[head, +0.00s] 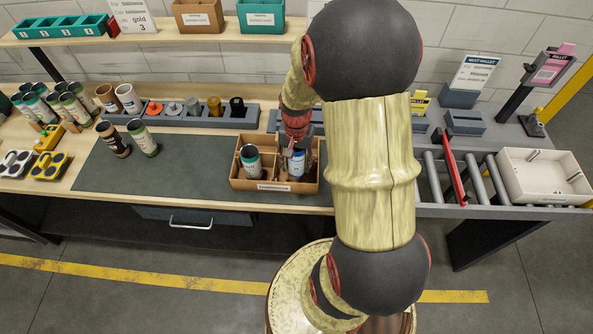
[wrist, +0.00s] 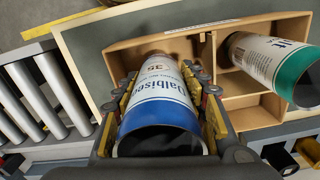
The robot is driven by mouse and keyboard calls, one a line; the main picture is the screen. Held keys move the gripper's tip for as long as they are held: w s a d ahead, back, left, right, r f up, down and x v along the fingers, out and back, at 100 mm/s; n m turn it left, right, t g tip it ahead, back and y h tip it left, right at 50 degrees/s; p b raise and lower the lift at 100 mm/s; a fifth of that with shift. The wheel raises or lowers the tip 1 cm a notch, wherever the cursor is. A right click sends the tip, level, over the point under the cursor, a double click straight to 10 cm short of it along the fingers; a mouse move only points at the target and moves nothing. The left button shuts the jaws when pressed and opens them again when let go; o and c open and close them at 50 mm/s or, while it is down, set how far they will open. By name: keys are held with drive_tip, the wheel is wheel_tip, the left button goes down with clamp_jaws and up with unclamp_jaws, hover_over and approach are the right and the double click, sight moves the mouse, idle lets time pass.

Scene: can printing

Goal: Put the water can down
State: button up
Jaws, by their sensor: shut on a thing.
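The water can (head: 297,164) has a white label and a blue band at its open top. It stands about upright in the right-hand part of a brown divided box (head: 262,185) in the head view. In the wrist view the can (wrist: 160,95) fills the space between the padded fingers of my gripper (wrist: 168,100), which is shut around it. The can's lower end is inside the box (wrist: 120,52); whether it touches the floor is hidden. In the head view my gripper (head: 296,143) is partly hidden by my arm.
A teal-banded can (head: 251,160) stands in the box's left compartment, close to the held can. A roller conveyor (head: 480,178) with a white tray (head: 545,178) lies to the right.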

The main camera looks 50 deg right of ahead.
sight(297, 171)
drive_tip(key=shift+f+b, duration=0.3)
drive_tip(key=shift+f, duration=1.75)
drive_tip(key=shift+f, duration=0.2)
drive_tip(key=o, duration=0.8)
drive_tip(key=shift+r, duration=0.15)
wheel_tip(297, 171, up, 12)
drive_tip(key=p, duration=0.2)
drive_tip(key=a+r+n+t, duration=0.2)
drive_tip(key=a+r+n, duration=0.3)
drive_tip(key=a+r, duration=0.65)
drive_tip(key=s+a+r+n+t, duration=0.1)
drive_tip(key=s+a+r+n, duration=0.1)
drive_tip(key=a+r, duration=0.1)
drive_tip(key=s+a+r+n+t, duration=0.1)
drive_tip(key=s+a+r+n, duration=0.1)
drive_tip(key=s+a+r, duration=0.1)
drive_tip(key=s+a+r+n+t, duration=0.1)
drive_tip(key=s+a+r+n, duration=0.1)
drive_tip(key=a, duration=0.3)
drive_tip(key=shift+s+r+n+t, duration=0.25)
drive_tip(key=shift+r+n+t, duration=0.05)
drive_tip(key=shift+r+n, duration=0.15)
